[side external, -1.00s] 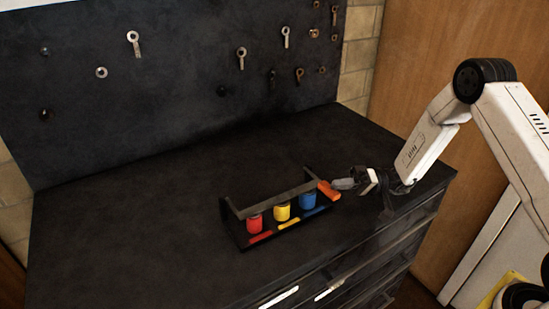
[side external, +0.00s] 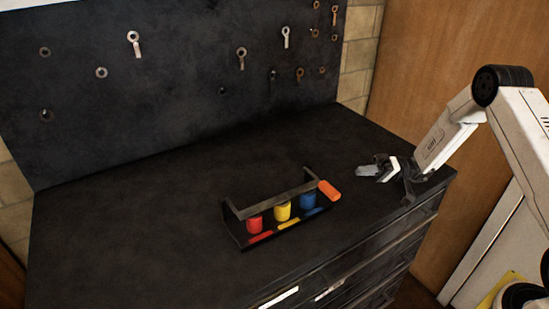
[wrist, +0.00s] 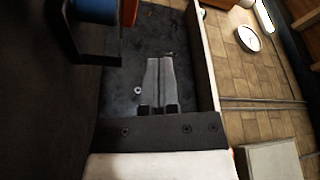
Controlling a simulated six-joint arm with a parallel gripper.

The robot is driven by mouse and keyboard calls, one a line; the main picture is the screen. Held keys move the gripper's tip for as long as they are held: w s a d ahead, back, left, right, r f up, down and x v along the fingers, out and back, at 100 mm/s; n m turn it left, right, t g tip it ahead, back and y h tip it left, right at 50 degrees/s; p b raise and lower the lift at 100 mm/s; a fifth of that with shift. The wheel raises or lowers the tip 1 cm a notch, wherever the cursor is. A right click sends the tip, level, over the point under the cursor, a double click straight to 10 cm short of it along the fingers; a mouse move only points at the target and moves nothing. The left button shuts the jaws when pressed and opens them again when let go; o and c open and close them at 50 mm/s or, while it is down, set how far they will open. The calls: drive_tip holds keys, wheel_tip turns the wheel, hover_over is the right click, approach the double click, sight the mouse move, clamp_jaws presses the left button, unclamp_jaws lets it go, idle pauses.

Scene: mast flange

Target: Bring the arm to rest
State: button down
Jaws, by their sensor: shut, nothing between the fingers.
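My gripper (side external: 367,170) hangs over the right part of the dark bench top (side external: 120,235), pointing left. Its fingers are together and hold nothing; they also show in the wrist view (wrist: 160,75). To its lower left in the side view stands a black rack (side external: 243,238) with a raised grey bar. A red cylinder (side external: 255,225), a yellow cylinder (side external: 282,212) and a blue cylinder (side external: 308,201) stand in it. An orange piece (side external: 329,190) sits at the rack's right end, apart from my gripper. The blue cylinder shows at the top left of the wrist view (wrist: 92,11).
A dark pegboard (side external: 190,80) with several hung keys and rings stands behind the bench. Drawers (side external: 375,270) with light handles line the bench front. The bench top left of the rack and behind it is clear. A wooden panel (side external: 430,75) is at the right.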

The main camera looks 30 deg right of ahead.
drive_tip(key=shift+d+f, duration=0.2)
drive_tip(key=shift+d, duration=0.35)
drive_tip(key=s+a+m+g+h, duration=0.1)
drive_tip(key=s+a+g+h, duration=0.75)
drive_tip(key=s+h, duration=0.2)
drive_tip(key=s+d+r+t+h, duration=0.1)
drive_tip(key=s+r+t+h, duration=0.1)
drive_tip(key=s+t+h, duration=0.3)
drive_tip(key=shift+s+d+r+h, duration=0.15)
drive_tip(key=shift+s+r+h, duration=0.15)
drive_tip(key=shift+h, duration=1.25)
